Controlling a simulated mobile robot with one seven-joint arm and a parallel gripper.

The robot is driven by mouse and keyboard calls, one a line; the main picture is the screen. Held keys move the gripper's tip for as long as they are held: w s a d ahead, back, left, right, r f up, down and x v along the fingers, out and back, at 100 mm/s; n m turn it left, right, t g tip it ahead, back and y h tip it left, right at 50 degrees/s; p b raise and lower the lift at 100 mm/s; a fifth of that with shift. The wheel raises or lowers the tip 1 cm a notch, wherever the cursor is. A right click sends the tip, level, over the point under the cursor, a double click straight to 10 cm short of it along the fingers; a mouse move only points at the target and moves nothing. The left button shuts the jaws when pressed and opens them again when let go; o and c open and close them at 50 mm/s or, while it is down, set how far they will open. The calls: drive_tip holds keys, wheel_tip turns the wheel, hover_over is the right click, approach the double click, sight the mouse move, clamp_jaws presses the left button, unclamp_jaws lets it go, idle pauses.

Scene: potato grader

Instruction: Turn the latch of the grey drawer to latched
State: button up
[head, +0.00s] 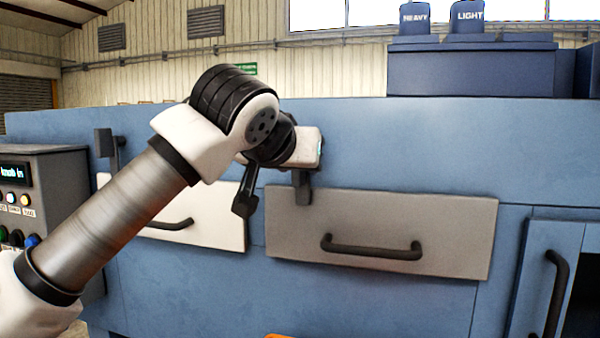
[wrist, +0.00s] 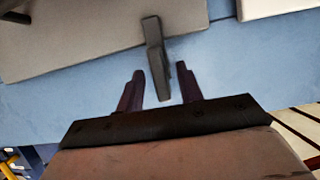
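The grey drawer (head: 455,235) is shut in the blue machine front, with a dark bar handle (head: 372,248). Its dark latch (head: 302,190) sits at the drawer's upper left, and its lower end overlaps the drawer's top edge. In the wrist view, which is turned over, the latch (wrist: 154,45) runs from the grey drawer (wrist: 80,35) down to between my fingers. My gripper (wrist: 160,75) is open around the latch. A gap shows at the left finger; whether the right finger touches cannot be told. In the head view my arm's end hides the latch's upper part.
A white drawer (head: 215,215) with its own dark latch (head: 103,142) is to the left. A control box (head: 50,180) with buttons stands at far left. A blue door with a dark handle (head: 556,290) is at right.

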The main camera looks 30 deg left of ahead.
drive_tip(key=b+v, duration=0.1)
drive_tip(key=v, duration=0.9)
drive_tip(key=shift+s+f, duration=0.1)
